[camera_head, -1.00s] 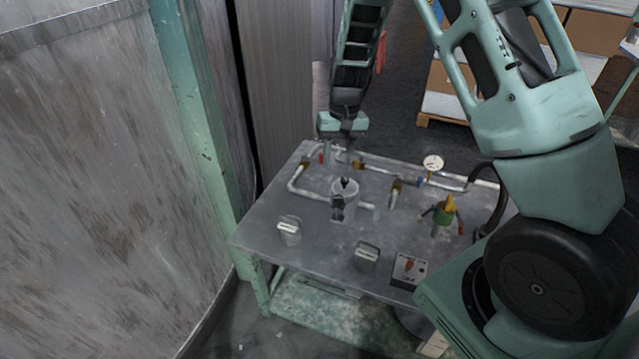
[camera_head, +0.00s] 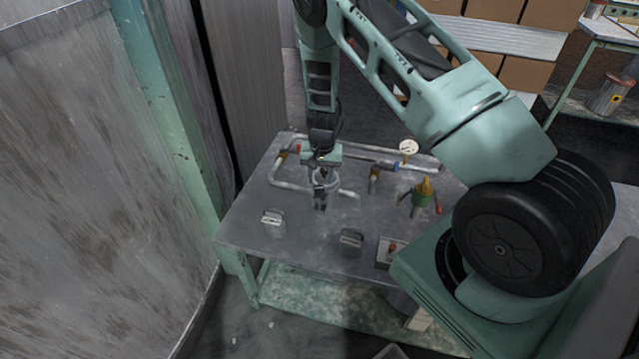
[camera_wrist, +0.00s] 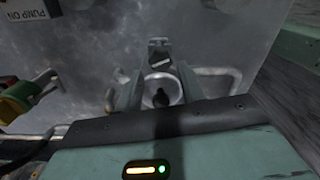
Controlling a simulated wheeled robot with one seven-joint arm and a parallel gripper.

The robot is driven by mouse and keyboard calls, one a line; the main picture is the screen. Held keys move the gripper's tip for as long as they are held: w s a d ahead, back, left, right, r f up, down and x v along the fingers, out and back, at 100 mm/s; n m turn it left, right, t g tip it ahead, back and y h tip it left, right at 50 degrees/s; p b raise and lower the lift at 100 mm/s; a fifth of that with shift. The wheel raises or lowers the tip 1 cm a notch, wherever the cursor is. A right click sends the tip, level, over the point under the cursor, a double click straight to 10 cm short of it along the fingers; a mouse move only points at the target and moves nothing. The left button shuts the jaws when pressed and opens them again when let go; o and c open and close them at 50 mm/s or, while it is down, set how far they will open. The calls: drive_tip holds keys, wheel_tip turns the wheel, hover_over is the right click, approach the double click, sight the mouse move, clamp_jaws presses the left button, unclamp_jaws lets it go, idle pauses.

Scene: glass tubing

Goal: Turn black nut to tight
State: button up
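The black nut (camera_wrist: 160,98) sits on top of a round, grey metal fitting (camera_wrist: 165,84), seen from above in the wrist view. The fitting also shows on the table in the head view (camera_head: 323,186); there my gripper hides the nut. My gripper (camera_head: 321,168) is right over the fitting, pointing down. In the wrist view, its two fingers (camera_wrist: 159,90) stand apart, one on each side of the nut, with a gap showing around it. I cannot tell how far above the nut the fingertips are.
Metal pipes (camera_head: 290,186) run around the fitting, with a round gauge (camera_head: 408,147) behind. A green and yellow valve (camera_head: 422,194) stands to the right.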

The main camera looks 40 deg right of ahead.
sight(319, 188)
drive_tip(key=shift+f, duration=1.95)
drive_tip(key=c, duration=0.7)
drive_tip(key=shift+a+f+m, duration=0.1)
drive_tip(key=shift+m, duration=0.6)
drive_tip(key=m, duration=0.3)
drive_tip(key=shift+b, duration=0.4)
drive_tip(key=o, duration=0.7)
